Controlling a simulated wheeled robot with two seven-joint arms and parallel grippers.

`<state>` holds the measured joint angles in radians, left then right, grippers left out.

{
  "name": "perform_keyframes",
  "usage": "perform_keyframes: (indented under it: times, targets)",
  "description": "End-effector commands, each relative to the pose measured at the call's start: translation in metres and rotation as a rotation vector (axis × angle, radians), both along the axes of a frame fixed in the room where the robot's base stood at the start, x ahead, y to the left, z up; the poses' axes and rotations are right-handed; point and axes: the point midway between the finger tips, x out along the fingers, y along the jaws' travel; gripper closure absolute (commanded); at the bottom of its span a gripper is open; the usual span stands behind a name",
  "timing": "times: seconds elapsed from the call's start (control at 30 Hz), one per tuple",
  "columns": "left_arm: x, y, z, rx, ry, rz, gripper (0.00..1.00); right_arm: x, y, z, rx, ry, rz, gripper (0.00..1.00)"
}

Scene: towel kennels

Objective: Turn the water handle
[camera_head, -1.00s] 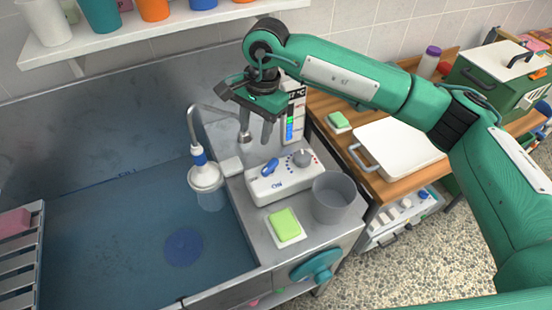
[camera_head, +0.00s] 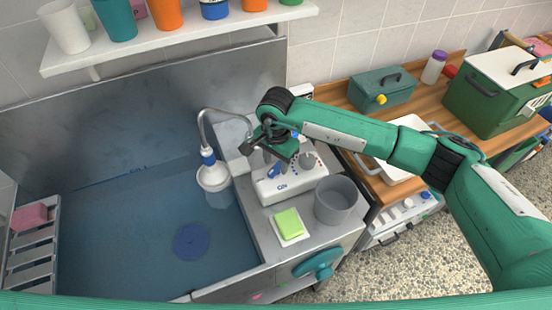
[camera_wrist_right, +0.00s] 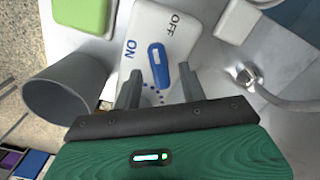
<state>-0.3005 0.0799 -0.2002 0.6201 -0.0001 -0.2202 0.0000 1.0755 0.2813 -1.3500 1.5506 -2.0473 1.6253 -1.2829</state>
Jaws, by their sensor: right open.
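The blue water handle (camera_head: 273,171) sits on top of a white control box (camera_head: 291,187) beside the tub. In the right wrist view the handle (camera_wrist_right: 157,65) lies between the printed words ON and OFF on the box (camera_wrist_right: 180,20). My right gripper (camera_head: 275,159) is low over the box, pointing down, and partly hides it in the head view. In the wrist view its fingers (camera_wrist_right: 160,78) are open, one on each side of the handle's near end, with gaps showing. Whether the fingertips reach the handle's height is unclear. My left gripper is not in view.
A grey cup (camera_head: 336,200) and a green sponge (camera_head: 288,222) stand close to the box. A shelf (camera_head: 180,40) with cups runs above.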

Motion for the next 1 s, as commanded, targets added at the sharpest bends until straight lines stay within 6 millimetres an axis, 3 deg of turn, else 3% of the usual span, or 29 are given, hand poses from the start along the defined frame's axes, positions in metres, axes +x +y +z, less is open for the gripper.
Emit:
perform_keyframes:
  times: [0.2,0.43,0.6,0.67,1.0]
  targets:
    - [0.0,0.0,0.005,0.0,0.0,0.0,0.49,0.0,0.0,-0.012,0.0,0.0,0.001,0.58]
    - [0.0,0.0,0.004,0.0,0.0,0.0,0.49,0.0,0.0,-0.012,0.0,0.0,0.001,0.58]
    - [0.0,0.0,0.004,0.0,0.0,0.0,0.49,0.0,0.0,-0.012,0.0,0.0,0.001,0.92]
    - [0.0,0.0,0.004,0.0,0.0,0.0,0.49,0.0,0.0,-0.012,0.0,0.0,0.001,1.0]
    - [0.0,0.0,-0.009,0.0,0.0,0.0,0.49,0.0,0.0,-0.015,-0.001,-0.001,-0.052,1.0]
